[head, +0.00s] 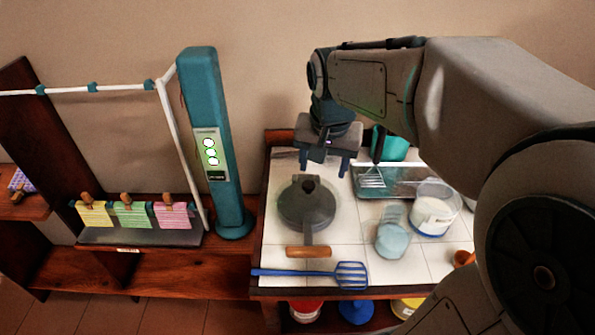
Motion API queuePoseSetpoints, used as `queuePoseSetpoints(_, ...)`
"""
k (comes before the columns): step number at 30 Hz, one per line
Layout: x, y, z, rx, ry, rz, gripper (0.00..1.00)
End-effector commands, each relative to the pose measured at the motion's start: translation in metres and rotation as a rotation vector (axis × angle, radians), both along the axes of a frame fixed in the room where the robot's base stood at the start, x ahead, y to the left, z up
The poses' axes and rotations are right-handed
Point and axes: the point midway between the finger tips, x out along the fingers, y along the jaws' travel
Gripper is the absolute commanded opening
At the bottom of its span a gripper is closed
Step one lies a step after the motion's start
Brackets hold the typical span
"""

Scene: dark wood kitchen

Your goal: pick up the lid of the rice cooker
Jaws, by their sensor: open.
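A dark grey round pot (330,214), the likeliest rice cooker in view, stands on the white tiled counter. Its lid (300,205) has a dark knob (308,185) on top and appears to lie flat on it. A long handle with a wooden grip (308,252) points to the front. My gripper (322,164) is open and empty, its fingers pointing down. It appears behind and above the lid, slightly right of the knob, and apart from it. The exact height gap is hard to tell.
A blue slotted spatula (350,275) lies along the counter's front edge. Right of the pot are a light-blue cup (391,235), a clear container (434,212), a metal tray (400,185) and a teal container (390,146). A teal post (215,140) stands left of the counter.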

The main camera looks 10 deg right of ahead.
Motion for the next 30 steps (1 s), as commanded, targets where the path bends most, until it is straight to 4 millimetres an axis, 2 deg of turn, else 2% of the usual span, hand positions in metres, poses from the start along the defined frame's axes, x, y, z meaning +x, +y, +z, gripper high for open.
queuePoseSetpoints(1, 0.017, 0.002, -0.005, 0.002, 0.017, -0.043, 0.58)
queuePoseSetpoints(6, 0.064, 0.007, -0.014, 0.000, 0.057, -0.199, 0.58)
queuePoseSetpoints(12, 0.100, 0.012, -0.025, -0.014, 0.081, -0.326, 0.58)
queuePoseSetpoints(17, 0.111, 0.014, -0.031, -0.020, 0.088, -0.370, 0.58)
queuePoseSetpoints(20, 0.114, 0.014, -0.042, -0.021, 0.092, -0.376, 0.58)
queuePoseSetpoints(30, 0.118, 0.008, -0.103, -0.020, 0.090, -0.375, 0.58)
